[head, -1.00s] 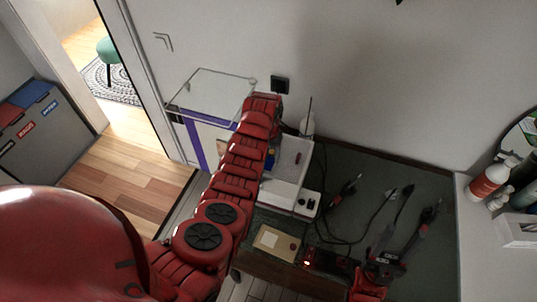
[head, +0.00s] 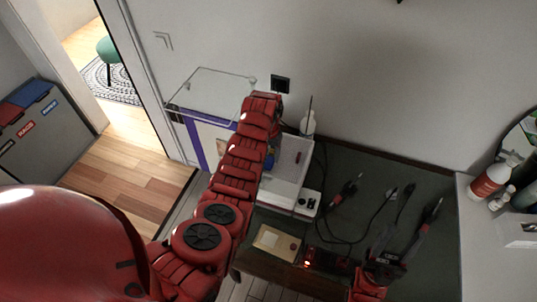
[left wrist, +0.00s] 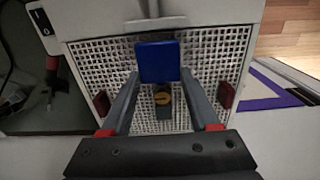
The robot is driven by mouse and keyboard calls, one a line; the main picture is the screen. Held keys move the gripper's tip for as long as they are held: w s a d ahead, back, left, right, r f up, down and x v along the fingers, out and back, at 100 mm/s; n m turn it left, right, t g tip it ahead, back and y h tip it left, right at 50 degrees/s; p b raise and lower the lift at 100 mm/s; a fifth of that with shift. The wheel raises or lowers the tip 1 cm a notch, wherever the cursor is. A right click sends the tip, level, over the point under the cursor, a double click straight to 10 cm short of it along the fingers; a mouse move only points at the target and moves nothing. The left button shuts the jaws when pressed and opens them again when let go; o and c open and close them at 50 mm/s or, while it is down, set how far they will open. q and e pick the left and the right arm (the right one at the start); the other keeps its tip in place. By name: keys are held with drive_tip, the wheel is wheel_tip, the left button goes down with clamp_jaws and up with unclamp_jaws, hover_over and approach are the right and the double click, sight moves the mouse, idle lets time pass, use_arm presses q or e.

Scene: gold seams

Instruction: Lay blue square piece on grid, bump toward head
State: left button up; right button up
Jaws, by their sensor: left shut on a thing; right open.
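In the left wrist view, the blue square piece (left wrist: 158,62) is between the fingertips of my left gripper (left wrist: 160,76), which is shut on it. Its flat blue face is towards the camera; no bump shows on this side. The white grid (left wrist: 112,62) lies behind and around it; I cannot tell whether the piece touches it. In the head view a bit of blue (head: 270,161) shows beside my left arm, whose gripper is mostly hidden. My right gripper (head: 408,222) is open and empty over the dark bench, at the right.
Two dark red pieces (left wrist: 102,103) (left wrist: 226,95) stand at the grid's sides. A small grey part with an orange top (left wrist: 162,98) shows below the blue piece. Cables (head: 345,238) cross the dark bench. A beige card (head: 278,242) lies at the front.

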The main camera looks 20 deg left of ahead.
idle(1.2)
use_arm(q)
drive_tip(key=shift+f+b, duration=0.9)
idle(0.4)
drive_tip(key=o, duration=1.5)
drive_tip(key=shift+o, duration=0.2)
drive_tip(key=shift+r, duration=0.1)
drive_tip(key=shift+r+p, duration=0.45)
drive_tip(key=shift+r, duration=0.8)
drive_tip(key=shift+r+p, duration=0.35)
drive_tip(key=shift+r, duration=1.9)
